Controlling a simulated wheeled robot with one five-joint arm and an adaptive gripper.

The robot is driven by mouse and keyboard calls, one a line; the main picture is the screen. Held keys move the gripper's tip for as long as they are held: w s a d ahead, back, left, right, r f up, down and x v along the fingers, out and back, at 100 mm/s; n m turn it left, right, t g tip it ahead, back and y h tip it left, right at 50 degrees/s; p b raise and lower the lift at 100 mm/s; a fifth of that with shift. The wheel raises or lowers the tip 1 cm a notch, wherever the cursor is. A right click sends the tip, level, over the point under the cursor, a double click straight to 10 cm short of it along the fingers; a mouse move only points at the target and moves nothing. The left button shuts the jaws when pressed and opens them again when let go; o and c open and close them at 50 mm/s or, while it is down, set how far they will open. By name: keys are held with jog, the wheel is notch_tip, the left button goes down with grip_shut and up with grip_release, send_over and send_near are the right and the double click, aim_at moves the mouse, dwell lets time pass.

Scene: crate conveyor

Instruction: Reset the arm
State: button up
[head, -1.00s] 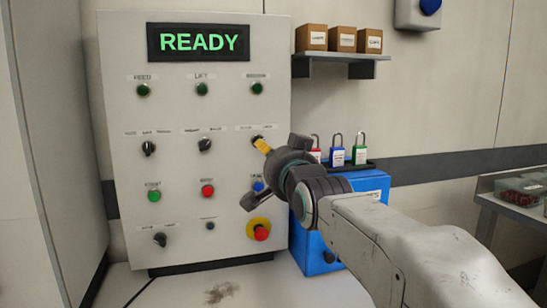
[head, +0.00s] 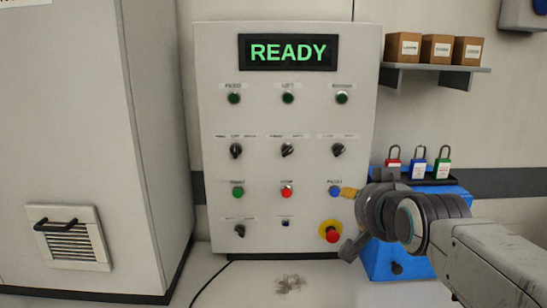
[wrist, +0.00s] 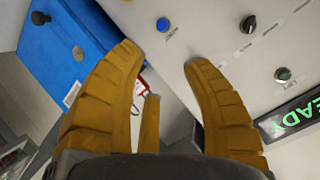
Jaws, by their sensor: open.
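My gripper (head: 350,192) is at the right side of the control panel (head: 222,60) in the head view. One yellow fingertip shows there beside the blue push button (head: 335,191). In the wrist view my gripper (wrist: 165,52) has its yellow fingers spread wide with nothing between them. The blue button (wrist: 163,25) shows beyond the gap between the fingertips, and a black selector knob (wrist: 248,24) is to its right. The panel's display (head: 288,52) reads READY in green. I cannot tell from the head view how far the fingertip is from the panel.
A red emergency button (head: 332,235) on a yellow ring is just below my gripper. A blue box (head: 375,262) stands behind my arm, with several padlocks (head: 418,167) above it. A shelf (head: 440,70) with boxes is at upper right. A grey cabinet (head: 70,130) stands at left.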

jog(key=s+f+n+g+p, duration=0.2)
jog(key=s+n+g+p, duration=0.4)
jog(key=s+p, duration=1.1)
jog(key=shift+s+g, duration=1.9)
jog(key=shift+s, duration=2.25)
